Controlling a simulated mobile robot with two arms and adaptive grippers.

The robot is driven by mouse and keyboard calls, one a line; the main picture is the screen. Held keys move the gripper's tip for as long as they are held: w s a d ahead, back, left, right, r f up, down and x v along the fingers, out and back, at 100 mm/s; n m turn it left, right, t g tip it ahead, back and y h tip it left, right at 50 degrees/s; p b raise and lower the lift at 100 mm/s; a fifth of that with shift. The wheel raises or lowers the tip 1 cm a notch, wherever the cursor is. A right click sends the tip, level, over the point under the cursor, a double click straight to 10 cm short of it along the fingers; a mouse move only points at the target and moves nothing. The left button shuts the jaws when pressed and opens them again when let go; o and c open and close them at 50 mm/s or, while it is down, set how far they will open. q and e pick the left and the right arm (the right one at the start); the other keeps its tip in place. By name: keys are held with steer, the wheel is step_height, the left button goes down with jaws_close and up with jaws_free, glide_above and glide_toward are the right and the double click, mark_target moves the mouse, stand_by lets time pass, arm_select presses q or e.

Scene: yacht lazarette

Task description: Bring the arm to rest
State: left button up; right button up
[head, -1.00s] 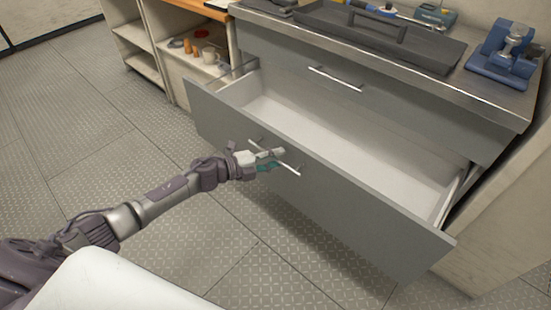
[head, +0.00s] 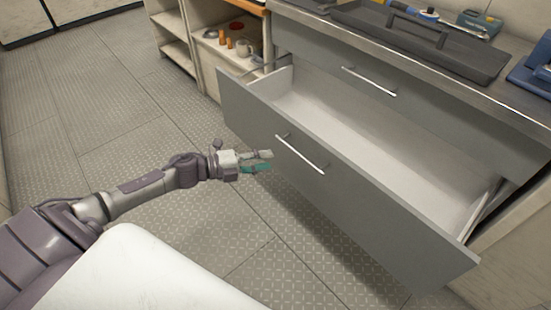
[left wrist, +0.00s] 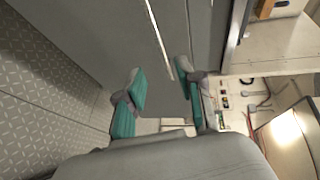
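My left arm reaches in from the left in the head view. Its gripper (head: 268,161) is open and empty, just left of the front of a pulled-out grey drawer (head: 345,190). The fingers are apart from the drawer's silver bar handle (head: 300,153). In the left wrist view, the two teal-padded fingers (left wrist: 162,88) stand spread with nothing between them, and the handle (left wrist: 158,38) runs beyond them. The drawer is open and its visible inside is empty. My right gripper is not in view.
A closed upper drawer with a handle (head: 368,81) sits under the worktop. A dark tray (head: 425,45) and blue tools lie on top. Open shelves (head: 200,62) with small orange items and a mug stand behind. The patterned floor (head: 125,135) at left is clear.

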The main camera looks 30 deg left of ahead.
arm_select(q)
steer(key=shift+s+a, duration=0.1)
stand_by(0.5)
